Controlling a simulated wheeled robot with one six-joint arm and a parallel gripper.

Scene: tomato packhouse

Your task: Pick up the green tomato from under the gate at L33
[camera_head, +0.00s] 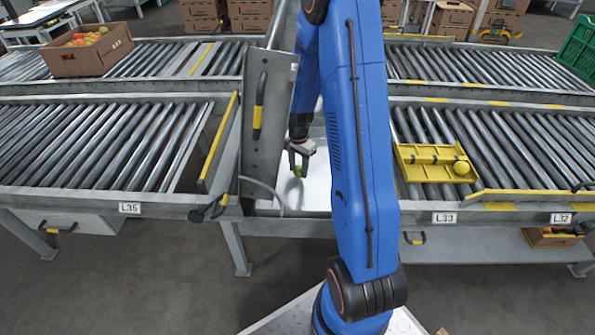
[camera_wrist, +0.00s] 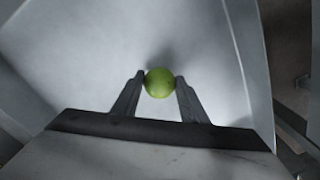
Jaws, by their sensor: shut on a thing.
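The green tomato (camera_wrist: 159,83) sits between the two fingertips of my gripper (camera_wrist: 160,88) in the wrist view, with a finger touching it on each side. In the head view my gripper (camera_head: 300,162) points down over the pale tray-like surface in the gap of the conveyor, and the green tomato (camera_head: 297,171) shows at its tips. I cannot tell whether the tomato touches the surface below. The raised grey gate (camera_head: 268,130) stands just left of my gripper.
A cardboard box (camera_head: 92,58) of mixed tomatoes stands at the back left. A green crate (camera_head: 579,45) is at the far right. The left rollers (camera_head: 90,145) are clear.

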